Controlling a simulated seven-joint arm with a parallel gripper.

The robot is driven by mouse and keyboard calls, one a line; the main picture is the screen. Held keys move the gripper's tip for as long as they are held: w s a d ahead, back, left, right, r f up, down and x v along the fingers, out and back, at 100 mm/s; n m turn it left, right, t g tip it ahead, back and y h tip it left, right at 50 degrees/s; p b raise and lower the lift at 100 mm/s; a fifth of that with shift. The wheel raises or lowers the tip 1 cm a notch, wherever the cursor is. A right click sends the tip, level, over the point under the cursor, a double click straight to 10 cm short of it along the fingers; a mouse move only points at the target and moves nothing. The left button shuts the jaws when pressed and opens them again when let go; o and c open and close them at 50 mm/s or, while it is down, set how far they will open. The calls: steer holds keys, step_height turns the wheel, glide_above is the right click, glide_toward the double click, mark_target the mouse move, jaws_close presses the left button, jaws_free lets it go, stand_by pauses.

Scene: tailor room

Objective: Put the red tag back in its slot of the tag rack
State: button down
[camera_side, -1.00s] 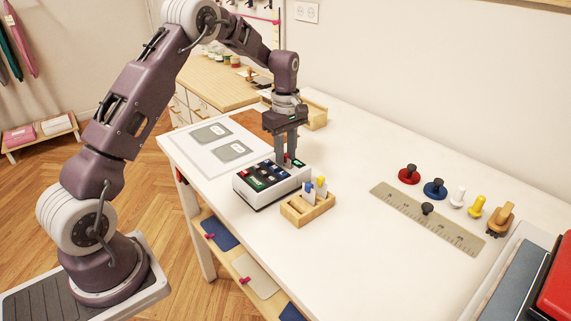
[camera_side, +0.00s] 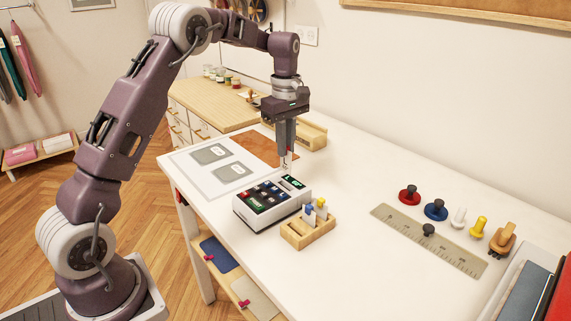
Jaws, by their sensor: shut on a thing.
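My gripper (camera_side: 286,164) points straight down just behind the dark-keyed device. It is shut on a small pale thing at its fingertips, too small to identify. A small wooden rack (camera_side: 307,236) stands at the device's front right, holding a blue-and-white tag (camera_side: 308,213) and a yellow-topped tag (camera_side: 321,207) upright. I take this for the tag rack. I cannot make out the red tag clearly; the fingers may hide it.
The device (camera_side: 268,200) has a white body, dark keys and green panels. Grey cards on a white sheet (camera_side: 212,187) lie left. A ruler (camera_side: 400,225) and several coloured knobs, including a red one (camera_side: 409,194), lie right. The table between is clear.

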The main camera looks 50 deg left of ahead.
steer(key=r, duration=0.6)
steer(key=shift+d+r, duration=0.2)
steer(key=s+d, duration=0.7)
steer(key=d, duration=0.4)
step_height(320, 180, down, 12)
steer(key=d, duration=0.1)
steer(key=shift+f, duration=0.2)
steer(key=shift+f, duration=0.2)
steer(key=shift+s+f, duration=0.1)
steer(key=shift+f, duration=1.15)
steer(key=shift+f, duration=0.15)
